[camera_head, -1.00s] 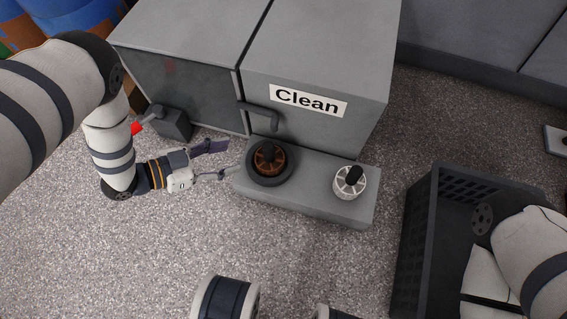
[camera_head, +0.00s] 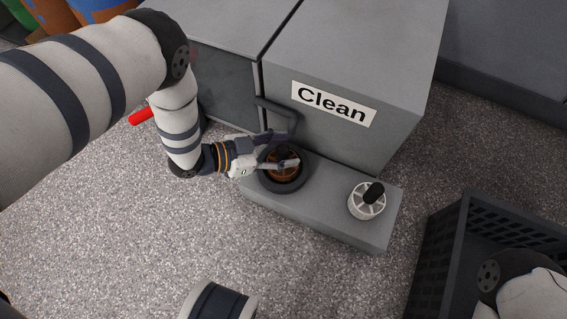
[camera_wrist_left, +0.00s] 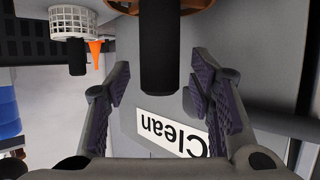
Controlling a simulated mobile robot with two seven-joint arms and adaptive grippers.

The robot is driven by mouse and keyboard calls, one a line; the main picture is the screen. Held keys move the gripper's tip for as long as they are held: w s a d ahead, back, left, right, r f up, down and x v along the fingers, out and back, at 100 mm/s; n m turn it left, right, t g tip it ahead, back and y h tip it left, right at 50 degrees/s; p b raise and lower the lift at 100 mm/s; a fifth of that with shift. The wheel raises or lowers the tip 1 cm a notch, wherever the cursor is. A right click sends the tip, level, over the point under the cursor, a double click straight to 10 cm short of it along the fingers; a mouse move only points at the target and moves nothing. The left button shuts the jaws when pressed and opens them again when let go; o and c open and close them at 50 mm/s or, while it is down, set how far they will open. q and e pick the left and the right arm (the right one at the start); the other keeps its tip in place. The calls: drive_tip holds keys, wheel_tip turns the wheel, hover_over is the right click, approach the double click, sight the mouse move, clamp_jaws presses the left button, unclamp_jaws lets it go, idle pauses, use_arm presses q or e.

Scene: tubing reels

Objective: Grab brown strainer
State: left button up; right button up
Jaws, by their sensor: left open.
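The brown strainer (camera_head: 284,176) sits inside a dark round ring (camera_head: 267,183) on the left part of a low grey ledge. A dark upright handle (camera_wrist_left: 157,45) rises from it, and its brown rim (camera_wrist_left: 200,6) shows at the top of the left wrist view. My left gripper (camera_head: 288,150) is open over the strainer and hides part of it. In the left wrist view my left gripper (camera_wrist_left: 160,80) has its fingers apart, with the handle in line with the gap between them. Contact cannot be told. My right gripper is out of view.
A white strainer (camera_head: 364,204) with a dark handle stands on the right of the grey ledge (camera_head: 325,203). Behind is a grey cabinet labelled Clean (camera_head: 333,101), with a handle (camera_head: 291,118) close to my left gripper. A dark crate (camera_head: 437,245) stands at right.

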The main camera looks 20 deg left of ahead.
use_arm(q)
clamp_jaws()
drive_tip(key=shift+r, duration=0.1)
